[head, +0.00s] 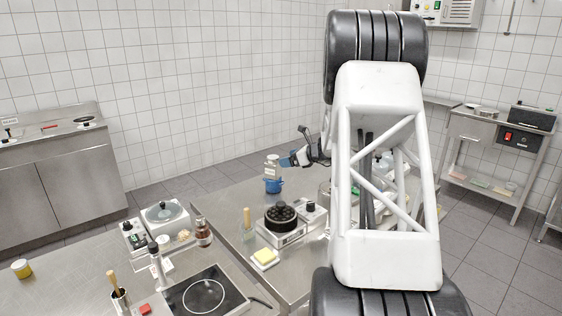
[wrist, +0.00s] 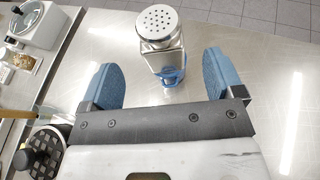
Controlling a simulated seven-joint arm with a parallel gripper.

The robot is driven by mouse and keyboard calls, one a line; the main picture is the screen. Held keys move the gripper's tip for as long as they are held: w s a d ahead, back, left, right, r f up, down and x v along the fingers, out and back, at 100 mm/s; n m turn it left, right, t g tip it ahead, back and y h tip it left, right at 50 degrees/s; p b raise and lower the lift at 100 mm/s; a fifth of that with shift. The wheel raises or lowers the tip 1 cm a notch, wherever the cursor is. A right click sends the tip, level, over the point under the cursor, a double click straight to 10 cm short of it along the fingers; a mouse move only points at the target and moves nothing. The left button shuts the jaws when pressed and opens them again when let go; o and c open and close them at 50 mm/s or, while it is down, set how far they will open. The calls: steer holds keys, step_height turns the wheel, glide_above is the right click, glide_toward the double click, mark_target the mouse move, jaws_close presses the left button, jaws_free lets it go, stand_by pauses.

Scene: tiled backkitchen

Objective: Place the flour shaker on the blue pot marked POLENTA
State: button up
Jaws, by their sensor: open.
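The flour shaker (head: 272,166), a pale container with a label, stands upright on the blue pot (head: 273,186) on the steel table. In the wrist view the shaker's round perforated lid (wrist: 158,22) and metal body show, with a little of the blue pot (wrist: 172,77) beneath. The marking on the pot is not readable. My gripper (head: 292,160) is just right of the shaker in the head view. In the wrist view its blue fingers (wrist: 160,68) are spread wide, with the shaker ahead between their lines, apart from both.
Bare steel lies left of the pot. My arm hides the table's right part.

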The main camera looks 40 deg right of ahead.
steer(key=shift+v, duration=1.95)
steer(key=shift+w, duration=0.1)
steer(key=s+a+r+n+g, duration=0.25)
steer(key=a+n, duration=0.25)
steer(key=a, duration=0.7)
steer(key=s+a+r+n+g+y, duration=0.1)
steer(key=s+a+r+n+g, duration=0.2)
steer(key=a, duration=0.9)
steer(key=s+a+r+n+g, duration=0.25)
steer(key=s+a+n, duration=0.3)
steer(key=a, duration=0.65)
steer(key=s+a+n+h, duration=0.2)
steer(key=s+a+n, duration=0.4)
steer(key=s, duration=0.3)
steer(key=s+a+f+n+g+h, duration=0.1)
steer(key=s+a+n+h, duration=0.1)
steer(key=s+a+n, duration=0.4)
steer(key=s+a+f+n+g+h, duration=0.1)
steer(key=s+a+n, duration=0.5)
steer(key=s, duration=0.8)
steer(key=shift+s+a+f+h, duration=0.2)
steer(key=shift+a+h, duration=0.2)
steer(key=shift+h, duration=0.2)
